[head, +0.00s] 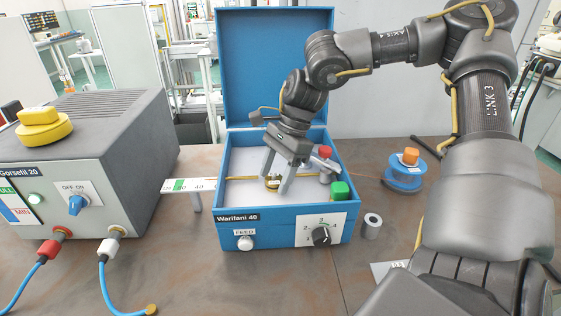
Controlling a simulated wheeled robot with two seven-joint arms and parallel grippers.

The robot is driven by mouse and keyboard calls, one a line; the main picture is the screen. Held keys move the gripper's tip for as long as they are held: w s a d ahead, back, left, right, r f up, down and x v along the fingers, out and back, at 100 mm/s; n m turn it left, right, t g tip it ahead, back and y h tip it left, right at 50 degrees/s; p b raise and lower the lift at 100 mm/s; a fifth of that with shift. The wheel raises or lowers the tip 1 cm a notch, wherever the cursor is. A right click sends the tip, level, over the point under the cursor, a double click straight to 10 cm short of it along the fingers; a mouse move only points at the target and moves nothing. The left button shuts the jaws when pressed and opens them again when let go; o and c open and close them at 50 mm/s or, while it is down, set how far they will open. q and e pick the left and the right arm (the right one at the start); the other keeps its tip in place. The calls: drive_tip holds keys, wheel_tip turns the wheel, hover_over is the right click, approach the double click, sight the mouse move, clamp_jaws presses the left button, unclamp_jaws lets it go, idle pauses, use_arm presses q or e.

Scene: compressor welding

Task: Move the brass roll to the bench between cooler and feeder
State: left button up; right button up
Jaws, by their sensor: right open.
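The grey cooler (85,150), labelled Gorsefil 20, stands on the bench at the left. The blue feeder (232,232), labelled Warifani 40, stands at the centre with its lid raised. A small brass-coloured piece, seemingly the brass roll (272,184), is inside the feeder, with a yellow wire running across beside it. My right gripper (276,179) reaches down into the feeder, open, its fingers close around this piece. I cannot tell whether they touch it. The bench between cooler and feeder (180,232) is mostly bare. My left gripper is out of view.
A white strip with a green mark (180,186) sits between the machines towards the back. Blue hoses (112,290) leave the cooler's front. Right of the feeder are a small grey roll (372,226) and a blue spool (403,178). A yellow stepped piece (42,127) lies on the cooler.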

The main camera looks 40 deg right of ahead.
sight(276, 176)
drive_tip(key=shift+f, duration=0.1)
clamp_jaws()
idle(0.9)
drive_tip(key=shift+r, duration=0.2)
drive_tip(key=shift+r+p, duration=1.8)
drive_tip(key=shift+r, duration=1.15)
